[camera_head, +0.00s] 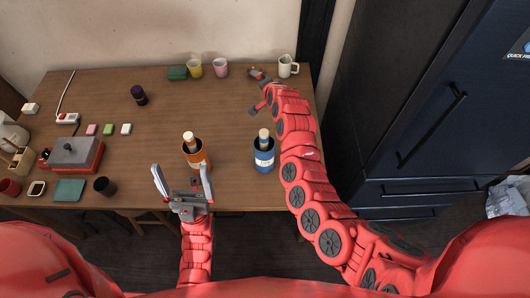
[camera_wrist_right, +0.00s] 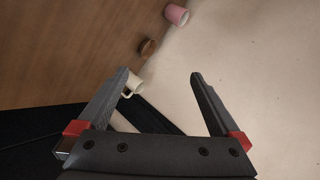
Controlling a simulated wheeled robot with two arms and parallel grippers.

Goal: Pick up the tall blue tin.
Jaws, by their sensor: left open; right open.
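The tall blue tin (camera_head: 264,160) stands upright near the table's front edge, with a pale, tan-topped piece sticking out of its top. A similar orange tin (camera_head: 198,160) stands to its left. My left gripper (camera_head: 181,176) is open and empty, just in front and to the left of the orange tin, apart from the blue tin. My right arm passes just right of the blue tin toward the back of the table. My right gripper (camera_wrist_right: 159,76) is open in the right wrist view, with nothing between its fingers; the blue tin does not show there.
A dark purple object (camera_head: 138,95) stands mid-left. A red-and-grey appliance (camera_head: 72,153) and small items crowd the left. The table's centre is clear.

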